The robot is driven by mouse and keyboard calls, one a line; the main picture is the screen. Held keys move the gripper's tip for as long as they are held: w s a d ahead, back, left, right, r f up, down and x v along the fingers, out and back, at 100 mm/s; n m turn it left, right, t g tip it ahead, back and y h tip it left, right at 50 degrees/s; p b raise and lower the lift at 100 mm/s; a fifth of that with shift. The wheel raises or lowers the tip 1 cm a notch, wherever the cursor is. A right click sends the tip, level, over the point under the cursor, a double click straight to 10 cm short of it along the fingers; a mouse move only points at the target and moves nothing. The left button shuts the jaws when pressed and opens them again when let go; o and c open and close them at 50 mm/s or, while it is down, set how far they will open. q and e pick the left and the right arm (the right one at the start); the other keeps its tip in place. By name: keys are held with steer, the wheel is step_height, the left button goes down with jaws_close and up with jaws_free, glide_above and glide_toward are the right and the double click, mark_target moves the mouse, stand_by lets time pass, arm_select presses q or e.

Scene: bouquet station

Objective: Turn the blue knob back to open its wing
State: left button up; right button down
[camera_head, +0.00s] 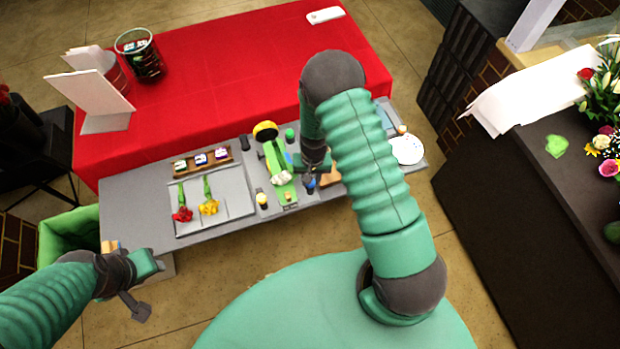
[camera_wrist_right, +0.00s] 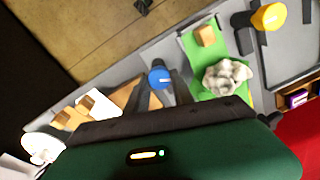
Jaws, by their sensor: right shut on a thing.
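A crumpled whitish piece (camera_wrist_right: 226,77) lies on the green strip. I cannot tell which flap is the blue knob's wing. My left gripper (camera_head: 150,263) is at the lower left, away from the station; its jaw opening is unclear.
A yellow knob (camera_head: 262,199) stands left of the blue one. Red and yellow flowers lie on the grey panel (camera_head: 235,205) at left. A white plate (camera_head: 407,150) is at the right end. A red-covered table (camera_head: 220,60) adjoins behind; a dark counter (camera_head: 500,200) stands right.

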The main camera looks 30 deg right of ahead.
steer(key=m, duration=0.2)
steer(key=shift+m, duration=0.4)
steer(key=m, duration=0.3)
steer(key=shift+r+m+b, duration=0.1)
steer(key=shift+m+b, duration=0.2)
steer(key=m, duration=0.3)
steer(key=shift+m+p, duration=0.3)
steer(key=shift+m, duration=1.3)
steer(key=c, duration=1.4)
jaws_free()
steer(key=shift+o, duration=1.5)
steer(key=shift+a, duration=0.15)
